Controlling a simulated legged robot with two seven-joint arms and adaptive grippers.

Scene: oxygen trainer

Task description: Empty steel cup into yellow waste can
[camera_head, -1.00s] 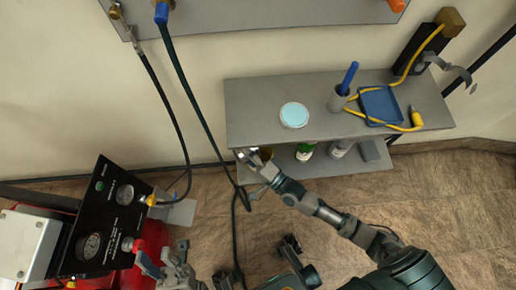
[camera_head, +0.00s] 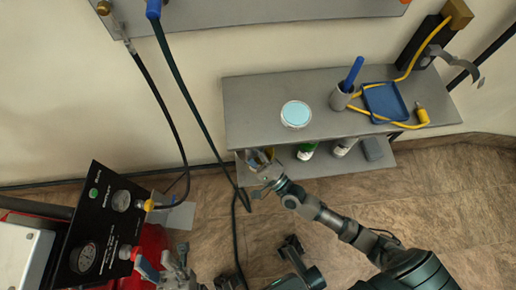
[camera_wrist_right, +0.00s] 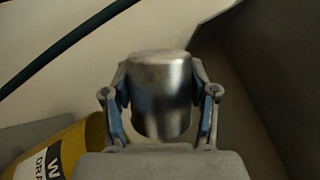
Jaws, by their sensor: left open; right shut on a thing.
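My right gripper (camera_wrist_right: 160,115) is shut on the steel cup (camera_wrist_right: 160,88), with one finger on each side of it in the right wrist view. I cannot tell which end of the cup faces the camera. The yellow waste can (camera_wrist_right: 62,150) with a white label is at the lower left there, apart from the cup and partly out of frame. In the head view my right gripper (camera_head: 262,163) is at the left end of the lower shelf, where the can is mostly hidden. My left gripper (camera_head: 172,268) is open and empty at the lower left.
A grey shelf (camera_head: 250,105) carries a white-rimmed dish (camera_head: 296,114), a grey holder (camera_head: 340,98) with a blue handle, and a blue tray (camera_head: 384,101) with yellow tubing. Bottles stand on the lower shelf. A black gauge panel (camera_head: 97,225) is at left. A dark hose hangs near my right gripper.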

